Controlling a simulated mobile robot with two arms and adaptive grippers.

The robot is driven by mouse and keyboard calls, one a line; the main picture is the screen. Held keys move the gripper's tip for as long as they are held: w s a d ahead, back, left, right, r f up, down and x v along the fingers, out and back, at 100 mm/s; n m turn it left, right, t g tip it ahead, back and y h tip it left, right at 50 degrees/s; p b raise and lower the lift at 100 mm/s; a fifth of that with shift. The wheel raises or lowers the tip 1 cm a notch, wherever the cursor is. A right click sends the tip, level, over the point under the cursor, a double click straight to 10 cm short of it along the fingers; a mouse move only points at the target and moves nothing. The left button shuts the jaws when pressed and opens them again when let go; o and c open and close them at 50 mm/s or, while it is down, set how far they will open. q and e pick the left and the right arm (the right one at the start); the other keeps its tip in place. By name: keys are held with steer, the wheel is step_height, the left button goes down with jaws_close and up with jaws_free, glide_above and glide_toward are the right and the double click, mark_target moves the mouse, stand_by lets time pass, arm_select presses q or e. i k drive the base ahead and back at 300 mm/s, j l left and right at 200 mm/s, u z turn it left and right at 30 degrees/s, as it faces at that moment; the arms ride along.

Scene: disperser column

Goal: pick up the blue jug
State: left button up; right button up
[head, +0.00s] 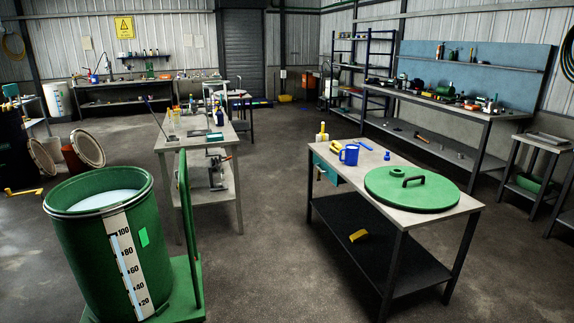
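The blue jug (349,154) stands upright on the light top of the workbench (409,221) right of centre, near its left edge. Its handle is on the left side. A yellow object lies just left of the jug, very close to it. Neither of my grippers shows in the head view, so I cannot see their state.
A large green lid (440,192) with a black handle covers the bench's right part. A small blue item (387,156) lies behind. A green drum (75,245) with a scale stands on a green trolley at front left. Open floor (265,240) separates trolley and bench.

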mark_target(352, 151)
steer(key=i+u, duration=0.15)
steer(key=i, duration=1.95)
